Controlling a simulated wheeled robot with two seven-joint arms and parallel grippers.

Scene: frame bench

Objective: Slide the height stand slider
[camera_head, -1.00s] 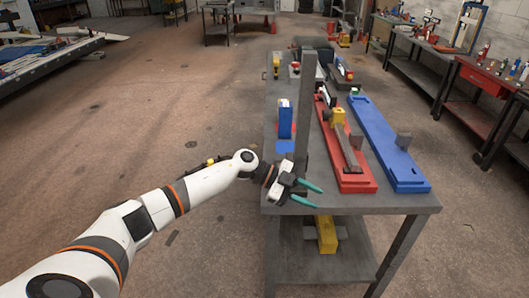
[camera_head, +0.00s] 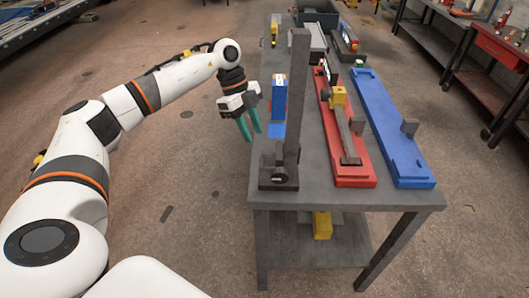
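The height stand (camera_head: 297,95) is a tall dark grey upright post at the front left of the grey workbench. A dark block with a round knob (camera_head: 280,174) sits low at the foot of the post; I cannot tell for certain whether this is the slider. My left gripper (camera_head: 253,135) has two teal fingers pointing down with a gap between them. It is open and empty, left of the post and apart from it, by the bench's left edge. My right gripper is not in view.
The workbench (camera_head: 340,198) also carries a blue block (camera_head: 278,97), a red rail fixture (camera_head: 352,176) with a yellow part, and a long blue rail (camera_head: 385,125). A yellow object (camera_head: 322,225) lies on the lower shelf. Floor left of the bench is clear.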

